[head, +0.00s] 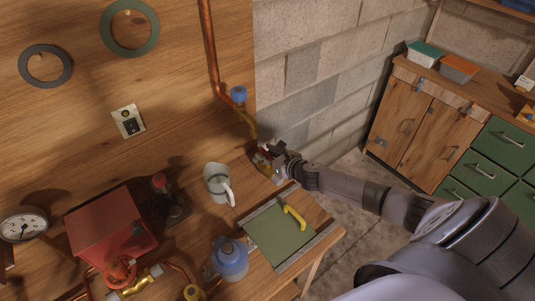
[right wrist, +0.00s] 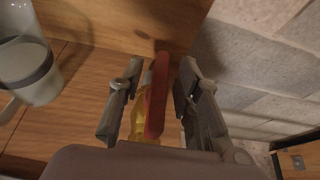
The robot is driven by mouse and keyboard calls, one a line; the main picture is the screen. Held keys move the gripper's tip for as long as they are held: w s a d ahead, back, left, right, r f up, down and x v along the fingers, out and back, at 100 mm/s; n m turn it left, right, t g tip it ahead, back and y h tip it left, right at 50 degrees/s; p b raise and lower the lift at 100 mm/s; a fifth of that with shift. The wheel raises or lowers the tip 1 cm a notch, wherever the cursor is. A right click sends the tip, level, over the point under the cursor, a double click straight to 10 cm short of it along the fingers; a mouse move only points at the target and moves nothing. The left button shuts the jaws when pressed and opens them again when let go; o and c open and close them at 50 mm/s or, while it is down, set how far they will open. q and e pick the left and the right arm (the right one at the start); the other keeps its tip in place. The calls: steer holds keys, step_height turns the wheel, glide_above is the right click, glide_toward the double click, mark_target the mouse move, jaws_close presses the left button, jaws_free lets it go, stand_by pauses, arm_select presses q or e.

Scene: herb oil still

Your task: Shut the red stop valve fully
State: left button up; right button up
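A red lever handle (right wrist: 157,95) on a yellow brass valve body (right wrist: 138,122) shows in the right wrist view. It stands between the two fingers of my right gripper (right wrist: 154,98), with gaps visible on either side. The fingers are open around the lever and do not appear to press on it. In the head view my right gripper (head: 268,156) is at the brass valve at the lower end of the copper pipe, near the table's back edge, and hides most of it. My left gripper is not in view.
A clear jug (head: 217,184) stands left of the valve. A blue-handled valve (head: 238,95) sits higher on the pipe (head: 209,50). A green panel with a yellow handle (head: 294,216) and a blue-topped vessel (head: 229,258) are in front. An orange-red handwheel (head: 120,271) is at lower left.

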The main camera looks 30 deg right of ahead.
steer(key=shift+c, duration=0.2)
jaws_close()
